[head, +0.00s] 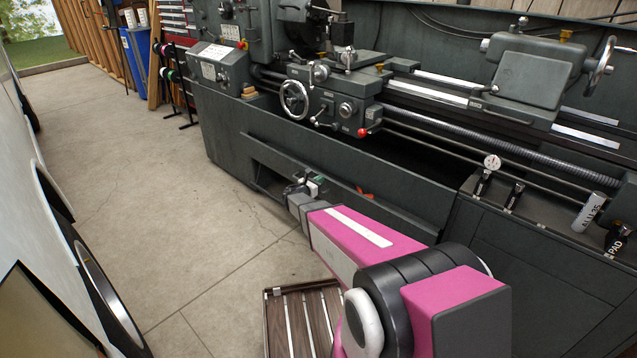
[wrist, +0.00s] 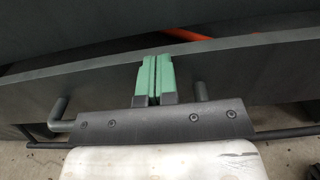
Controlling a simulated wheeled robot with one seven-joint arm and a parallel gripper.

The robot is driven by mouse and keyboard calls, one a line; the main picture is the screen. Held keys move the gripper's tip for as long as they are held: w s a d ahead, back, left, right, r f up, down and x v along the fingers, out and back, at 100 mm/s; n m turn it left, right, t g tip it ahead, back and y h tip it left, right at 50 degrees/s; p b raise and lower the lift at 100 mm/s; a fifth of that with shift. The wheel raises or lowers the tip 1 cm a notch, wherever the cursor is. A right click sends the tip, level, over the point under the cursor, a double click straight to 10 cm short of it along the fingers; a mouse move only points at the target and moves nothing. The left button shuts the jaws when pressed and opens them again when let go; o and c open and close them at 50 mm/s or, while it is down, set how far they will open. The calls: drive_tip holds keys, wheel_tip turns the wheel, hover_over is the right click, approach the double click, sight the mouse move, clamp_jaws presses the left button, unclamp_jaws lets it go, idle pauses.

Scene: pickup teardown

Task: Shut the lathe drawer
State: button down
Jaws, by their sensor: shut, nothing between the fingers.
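The lathe (head: 300,120) is a long dark green-grey machine across the head view. Its drawer (head: 385,208) is low in the base and stands open; its long grey front is apart from the lathe body, with a dark gap behind. My gripper (head: 314,180) is low at this front. In the wrist view, the gripper's green fingers (wrist: 153,78) are together and empty, pointing at the drawer front (wrist: 235,72). Whether they touch it I cannot tell. Dark bent rods (wrist: 62,106) show beside my gripper; part of them is hidden behind it.
An orange-red object (head: 365,192) lies in the drawer, also visible in the wrist view (wrist: 184,34). A vehicle side (head: 50,220) runs along the left. The concrete floor (head: 150,190) between is clear.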

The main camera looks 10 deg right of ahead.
drive_tip(key=shift+x, duration=1.3)
